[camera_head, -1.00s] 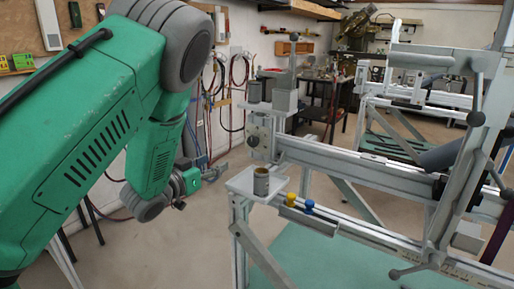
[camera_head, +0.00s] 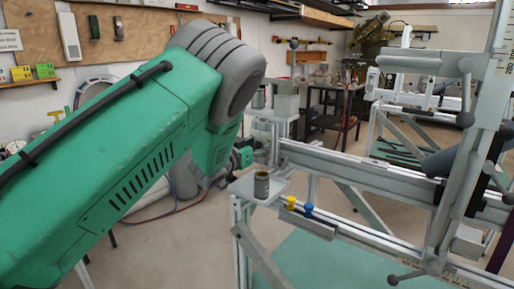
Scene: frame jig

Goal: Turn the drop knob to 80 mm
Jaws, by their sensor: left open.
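The jig's grey end block (camera_head: 283,131) stands at the left end of the long horizontal rail (camera_head: 350,167). The face with small round knobs is on its left side, and my left arm and gripper now largely cover it. I cannot make out the drop knob or its setting. My left gripper (camera_head: 258,146) is open and close against this face, above the small shelf. I cannot tell whether its fingers touch a knob. My right gripper is not in view.
A metal can (camera_head: 261,185) stands on the small shelf (camera_head: 243,188) just below my gripper. A yellow knob (camera_head: 291,202) and a blue knob (camera_head: 308,210) sit on the lower ledge. An upright frame with handles (camera_head: 465,150) fills the right side.

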